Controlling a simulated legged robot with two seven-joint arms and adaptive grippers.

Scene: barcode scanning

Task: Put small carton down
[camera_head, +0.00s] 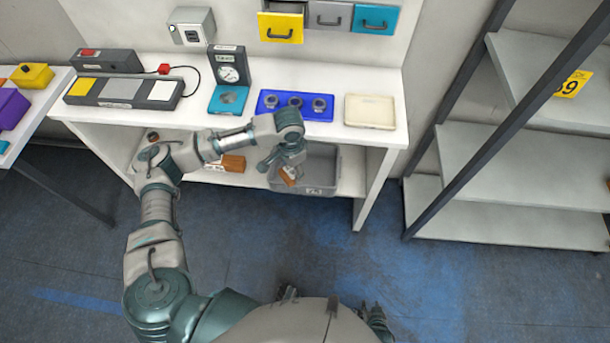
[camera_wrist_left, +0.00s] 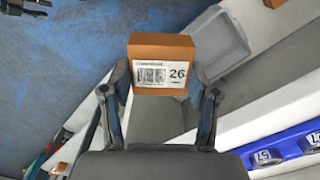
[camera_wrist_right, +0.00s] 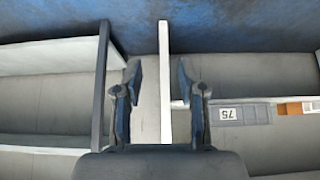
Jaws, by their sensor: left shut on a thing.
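A small orange-brown carton (camera_wrist_left: 162,48) with a barcode label reading 26 is between the fingers of my left gripper (camera_wrist_left: 160,82), which is shut on it. In the head view, the carton (camera_head: 289,177) is tilted in my left gripper (camera_head: 289,166), in front of the workbench, and overlaps the grey bin (camera_head: 322,191) on the lower shelf. I cannot tell whether it touches the bin. My right gripper (camera_wrist_right: 156,80) is open and empty in the right wrist view.
Another orange carton (camera_head: 233,163) sits on the lower shelf left of the bin. A shelving rack (camera_head: 490,165) stands right; floor between is clear.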

